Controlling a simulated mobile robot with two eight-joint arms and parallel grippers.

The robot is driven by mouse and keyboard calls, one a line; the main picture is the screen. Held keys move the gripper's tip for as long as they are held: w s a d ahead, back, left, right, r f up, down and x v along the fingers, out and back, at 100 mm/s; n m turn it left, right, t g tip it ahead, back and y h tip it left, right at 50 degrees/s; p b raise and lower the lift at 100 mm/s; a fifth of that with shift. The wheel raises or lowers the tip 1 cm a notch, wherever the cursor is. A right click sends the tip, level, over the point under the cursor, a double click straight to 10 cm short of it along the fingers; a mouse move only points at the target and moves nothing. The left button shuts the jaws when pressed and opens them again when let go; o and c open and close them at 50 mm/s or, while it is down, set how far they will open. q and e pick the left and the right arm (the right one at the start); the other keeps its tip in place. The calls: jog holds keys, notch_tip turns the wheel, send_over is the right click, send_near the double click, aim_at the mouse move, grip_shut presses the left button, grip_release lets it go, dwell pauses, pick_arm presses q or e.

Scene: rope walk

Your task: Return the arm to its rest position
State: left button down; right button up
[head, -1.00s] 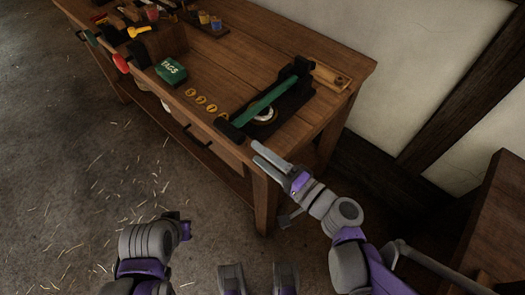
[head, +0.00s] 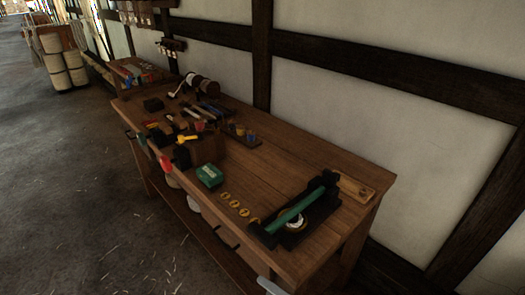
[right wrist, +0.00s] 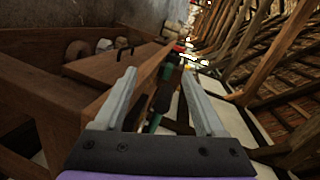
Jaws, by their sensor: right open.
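My right gripper (right wrist: 158,78) is open and empty in the right wrist view, its two grey fingers spread wide apart. In the head view only a grey tip of the right gripper (head: 270,286) shows at the bottom edge, by the front of the wooden bench (head: 290,190). The rest of my right arm is out of the head view. My left arm and gripper are not in view.
On the bench are a black device with a green bar (head: 295,208), several yellow discs, a green box (head: 210,175) and assorted tools. A wooden drawer or shelf (right wrist: 115,65) is close left of the right gripper. Open floor (head: 70,200) lies left of the bench.

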jog(key=s+d+r+n+g+h+p, duration=0.1)
jog(key=s+d+n+g+h+p, duration=0.1)
jog(key=d, duration=0.5)
jog(key=s+d+r+n+g+h+p, duration=0.1)
jog(key=s+d+n+g+h+p, duration=0.2)
jog(key=d+h, duration=0.5)
jog(key=s+n+h+p, duration=0.1)
jog(key=s+p, duration=0.1)
jog(key=p, duration=0.1)
jog(key=shift+d+p, duration=0.25)
jog(key=shift+p, duration=0.05)
